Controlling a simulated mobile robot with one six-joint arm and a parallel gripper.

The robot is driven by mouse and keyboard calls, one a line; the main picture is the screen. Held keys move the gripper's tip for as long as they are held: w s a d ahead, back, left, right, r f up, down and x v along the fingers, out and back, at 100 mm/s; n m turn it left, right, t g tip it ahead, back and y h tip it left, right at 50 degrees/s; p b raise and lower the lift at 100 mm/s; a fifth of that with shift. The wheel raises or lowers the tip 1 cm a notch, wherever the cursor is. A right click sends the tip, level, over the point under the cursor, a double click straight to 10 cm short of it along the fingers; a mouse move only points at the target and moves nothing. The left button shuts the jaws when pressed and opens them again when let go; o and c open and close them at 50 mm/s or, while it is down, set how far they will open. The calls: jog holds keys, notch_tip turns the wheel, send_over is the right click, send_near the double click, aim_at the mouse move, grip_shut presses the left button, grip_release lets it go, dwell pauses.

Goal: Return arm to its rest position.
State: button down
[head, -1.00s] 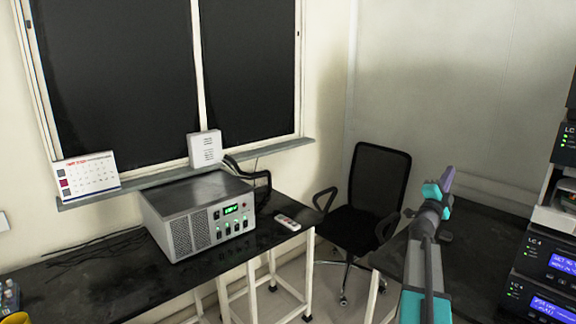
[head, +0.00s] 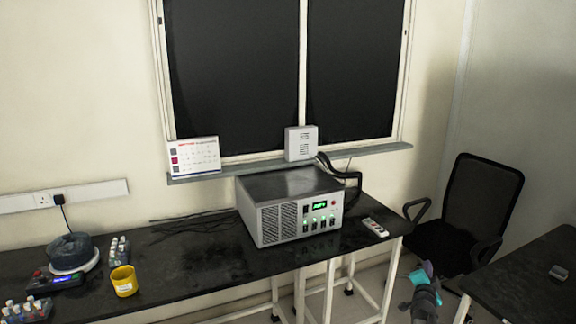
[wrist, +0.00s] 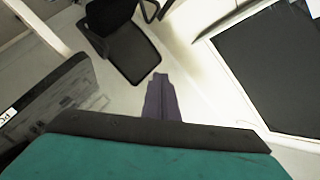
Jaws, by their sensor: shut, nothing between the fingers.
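My arm shows at the lower right of the head view, in front of the chair and between the two benches, with its grey and teal end (head: 425,283) partly cut off by the bottom edge. In the wrist view my gripper (wrist: 160,92) has its purple fingers together, with nothing between them. The fingers point out over the pale floor, and nothing touches them. Most of the arm is out of view.
A black bench (head: 200,262) runs along the wall, holding a grey instrument box (head: 290,212), a remote (head: 379,226) and a yellow cup (head: 124,281). An office chair (head: 480,205) stands near a second dark bench (head: 530,275) at right. A window (head: 240,75) is behind.

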jog(key=s+a+f+n+g+y, duration=0.2)
jog(key=s+a+f+n+y, duration=0.2)
jog(key=a+f, duration=0.95)
jog(key=s+a+f+n+g+y, duration=0.3)
jog(key=s+a+f+y, duration=0.1)
jog(key=a+f, duration=0.9)
jog(key=s+a+f+n+g, duration=0.2)
jog(key=s+a+f, duration=0.4)
jog(key=s+f, duration=0.2)
jog(key=s+a+f+n+g+y, duration=0.1)
jog(key=s+a+f+g, duration=0.15)
jog(key=s, duration=0.35)
jog(key=s+a+f+n+g+b, duration=0.1)
jog(key=s+f+g, duration=0.15)
jog(key=s, duration=0.25)
jog(key=s+a+f+n+g+y, duration=0.1)
jog(key=s+a+f, duration=0.1)
jog(key=s+f, duration=0.3)
jog(key=s+d+r+n+g, duration=0.1)
jog(key=s+r+n+g, duration=0.1)
jog(key=s, duration=0.8)
jog(key=s+d+r+n+g+h, duration=0.1)
jog(key=s+g, duration=0.4)
jog(key=s, duration=0.5)
jog(key=shift+r+n+g+h, duration=0.3)
jog(key=shift+r+n, duration=0.15)
jog(key=shift+n, duration=0.15)
jog(key=shift+s, duration=0.1)
